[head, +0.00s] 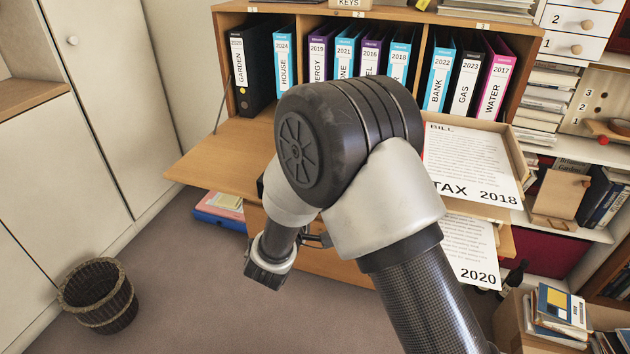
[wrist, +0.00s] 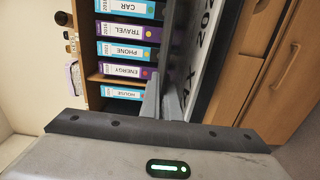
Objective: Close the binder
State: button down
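The binder to close is not clearly identifiable. In the wrist view a dark panel (wrist: 182,45), perhaps its cover, stands beside a white sheet (wrist: 208,45) with large print, in part readable as "X 20". In the head view my arm hides most of this area; a small black edge (head: 261,187) shows at its left over the wooden flap. My gripper (wrist: 164,98) has its two grey fingers close together at the lower end of the dark panel. Whether they touch it is unclear. In the head view the gripper (head: 318,240) is small and partly hidden, in front of the bureau.
Upright labelled binders (head: 345,55) fill the bureau shelf. The wooden flap (head: 225,160) is open. A TAX 2018 sheet (head: 470,160) lies in a pulled-out tray at right, above a 2020 sheet (head: 470,250). A wicker basket (head: 98,296) stands left; nearby carpet is clear.

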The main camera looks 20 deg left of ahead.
jog(key=c, duration=2.3)
grip_release()
jog(key=shift+f, duration=0.15)
jog(key=s+p, duration=0.1)
jog(key=s, duration=1.6)
jog(key=shift+s+a+p, duration=0.2)
jog(key=shift+a+p, duration=0.05)
jog(key=shift+p, duration=0.15)
